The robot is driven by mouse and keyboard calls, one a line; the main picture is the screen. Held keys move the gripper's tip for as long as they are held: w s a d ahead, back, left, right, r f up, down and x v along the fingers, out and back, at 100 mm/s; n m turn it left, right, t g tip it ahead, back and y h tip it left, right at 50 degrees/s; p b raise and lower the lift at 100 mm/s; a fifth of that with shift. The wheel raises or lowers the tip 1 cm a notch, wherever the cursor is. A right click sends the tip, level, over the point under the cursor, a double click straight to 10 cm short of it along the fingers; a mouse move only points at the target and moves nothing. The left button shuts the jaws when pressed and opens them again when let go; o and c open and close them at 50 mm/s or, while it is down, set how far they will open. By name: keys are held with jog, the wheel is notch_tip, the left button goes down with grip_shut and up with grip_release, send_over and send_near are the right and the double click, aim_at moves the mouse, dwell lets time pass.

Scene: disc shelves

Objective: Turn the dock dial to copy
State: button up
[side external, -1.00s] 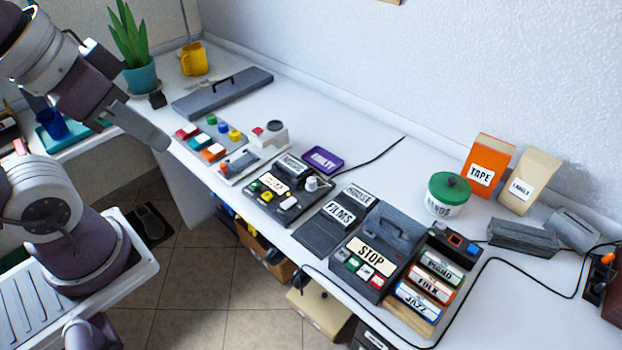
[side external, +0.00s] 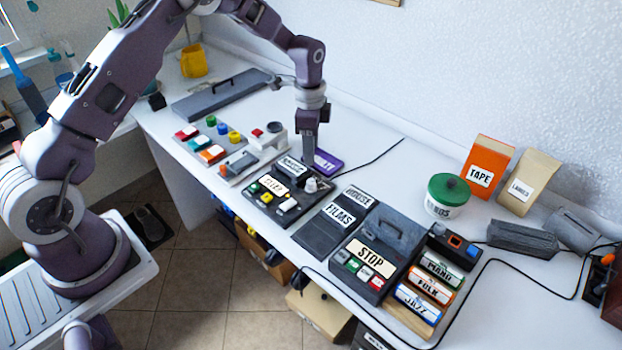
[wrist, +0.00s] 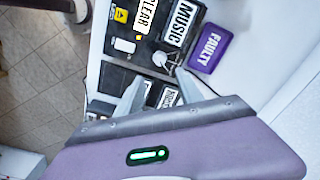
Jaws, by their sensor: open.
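The dock (side external: 262,199) is a dark grey unit on the bench with small coloured buttons and a "MUSIC" slot. Its dial (side external: 310,185) is a small pale knob at the dock's right corner. In the wrist view the dial (wrist: 160,59) shows just beyond the fingertips, between their lines. My gripper (side external: 309,158) points down above the dock, near the dial. In the wrist view my gripper (wrist: 160,76) has its two fingers spread, with nothing between them. I cannot tell whether a finger touches the dial. The dial's pointer and setting are too small to read.
A purple "FAULTY" case (side external: 327,161) lies close behind the dial. A grey "FILMS" unit (side external: 333,220) and a "STOP" unit (side external: 365,262) stand to the right. A sorting panel with coloured knobs (side external: 212,154) is to the left. A black cable (side external: 372,158) lies on clear bench behind.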

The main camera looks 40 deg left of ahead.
aim_at(311, 181)
jog(key=shift+m, duration=0.4)
jog(key=f, duration=1.1)
jog(key=shift+w+a+f, duration=0.15)
jog(key=shift+w+f, duration=0.05)
jog(key=shift+f, duration=0.1)
grip_shut()
